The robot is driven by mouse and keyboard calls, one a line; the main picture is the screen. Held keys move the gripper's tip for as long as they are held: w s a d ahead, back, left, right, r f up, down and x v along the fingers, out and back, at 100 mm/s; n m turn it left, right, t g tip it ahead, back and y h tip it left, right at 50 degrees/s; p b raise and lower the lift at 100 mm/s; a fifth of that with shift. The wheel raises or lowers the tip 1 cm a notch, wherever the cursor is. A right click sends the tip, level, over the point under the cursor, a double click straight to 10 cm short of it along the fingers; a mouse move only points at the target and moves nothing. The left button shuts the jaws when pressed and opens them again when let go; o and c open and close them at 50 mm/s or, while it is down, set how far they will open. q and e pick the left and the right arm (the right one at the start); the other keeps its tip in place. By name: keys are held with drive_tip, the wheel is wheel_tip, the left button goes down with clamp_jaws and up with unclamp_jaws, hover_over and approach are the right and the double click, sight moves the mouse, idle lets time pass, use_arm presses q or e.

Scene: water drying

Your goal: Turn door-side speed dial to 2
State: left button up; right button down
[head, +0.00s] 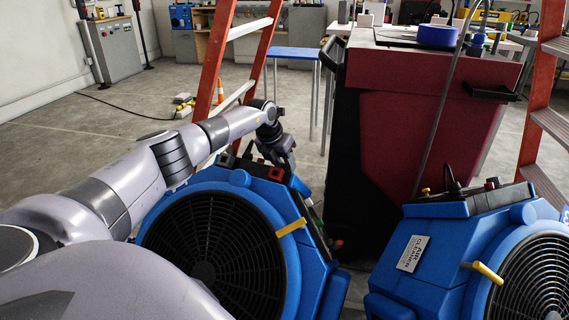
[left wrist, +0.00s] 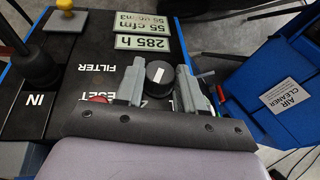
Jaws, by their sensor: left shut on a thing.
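A blue air cleaner (head: 302,210) with a round black grille stands in the lower middle of the head view. My left gripper (head: 281,158) reaches down to the black control panel on its top. In the left wrist view, my left gripper (left wrist: 160,88) has its two grey fingers on either side of a round black speed dial (left wrist: 157,71), shut on it. The dial has a white mark, slightly tilted. The markings around the dial are mostly hidden by the fingers, so its setting cannot be read. My right gripper is not in view.
A second blue air cleaner (head: 432,240) stands at the right, with a gap between the two. A dark red cabinet (head: 420,120) stands behind. Orange ladder legs (head: 212,65) rise behind the left unit.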

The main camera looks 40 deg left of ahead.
use_arm(q)
drive_tip(key=shift+a+f+h+b, duration=0.1)
drive_tip(key=shift+h+b, duration=0.25)
drive_tip(key=shift+h, duration=0.15)
drive_tip(key=shift+m, duration=0.3)
drive_tip(key=o, duration=1)
drive_tip(key=shift+s, duration=0.1)
drive_tip(key=shift+o, duration=0.2)
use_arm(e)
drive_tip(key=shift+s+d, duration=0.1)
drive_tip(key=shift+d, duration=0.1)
use_arm(q)
drive_tip(key=shift+r, duration=0.2)
drive_tip(key=shift+r, duration=0.2)
drive_tip(key=p+v, duration=0.3)
drive_tip(key=v, duration=0.2)
drive_tip(key=shift+s+a+r, duration=0.1)
drive_tip(key=shift+s, duration=0.05)
drive_tip(key=shift+s+r, duration=0.3)
drive_tip(key=shift+r, duration=0.2)
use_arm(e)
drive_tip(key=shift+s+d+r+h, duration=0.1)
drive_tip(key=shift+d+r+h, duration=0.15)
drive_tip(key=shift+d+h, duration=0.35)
